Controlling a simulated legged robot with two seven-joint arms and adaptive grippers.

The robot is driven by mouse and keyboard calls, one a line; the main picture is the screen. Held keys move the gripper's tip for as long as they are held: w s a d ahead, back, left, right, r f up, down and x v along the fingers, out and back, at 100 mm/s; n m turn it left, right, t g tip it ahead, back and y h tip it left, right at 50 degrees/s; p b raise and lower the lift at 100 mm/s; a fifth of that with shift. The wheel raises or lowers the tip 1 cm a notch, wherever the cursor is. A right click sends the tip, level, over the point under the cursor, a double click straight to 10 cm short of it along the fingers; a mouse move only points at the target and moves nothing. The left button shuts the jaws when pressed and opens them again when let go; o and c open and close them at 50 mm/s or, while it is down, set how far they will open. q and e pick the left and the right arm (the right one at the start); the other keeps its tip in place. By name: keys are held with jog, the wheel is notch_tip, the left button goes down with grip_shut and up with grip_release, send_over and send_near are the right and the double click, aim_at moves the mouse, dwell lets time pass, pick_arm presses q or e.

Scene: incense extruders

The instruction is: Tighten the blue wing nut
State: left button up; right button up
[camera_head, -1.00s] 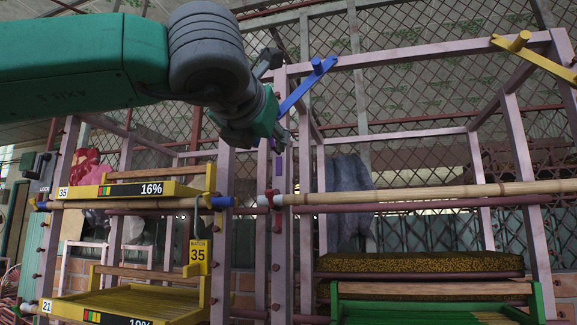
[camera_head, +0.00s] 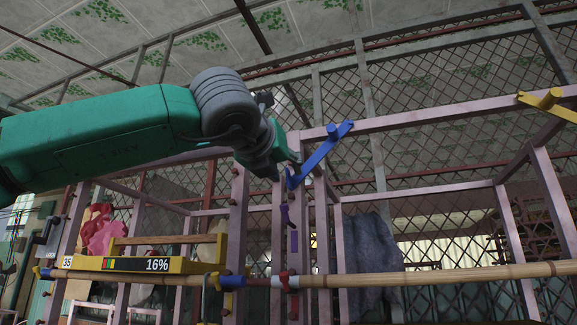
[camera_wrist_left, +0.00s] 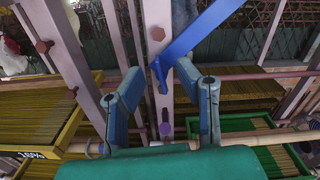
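The blue wing nut (camera_head: 320,157) is a long blue bar with a round peg near its upper right end. It sits slanted on the pinkish frame, by the corner of an upright post and the top rail. In the left wrist view the blue bar (camera_wrist_left: 203,28) slants down to a small blue end between the fingers. My left gripper (camera_head: 284,170) is close beside the bar's lower left end. Its two blue-grey fingers (camera_wrist_left: 160,90) are spread with the post showing between them; contact with the bar cannot be told. My right gripper is not in view.
A yellow wing nut (camera_head: 548,103) is on the rail at far right. A bamboo pole (camera_head: 420,276) crosses below. A yellow tray (camera_head: 190,266) marked 16% stands at lower left. A green tray (camera_wrist_left: 240,136) shows in the wrist view. Pinkish posts surround the gripper.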

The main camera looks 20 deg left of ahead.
pick_arm(q)
jog(key=shift+w+a, duration=0.2)
jog(key=shift+w, duration=0.55)
jog(key=shift+d, duration=0.2)
jog(key=shift+c, duration=1.2)
jog(key=shift+d, duration=0.1)
grip_shut()
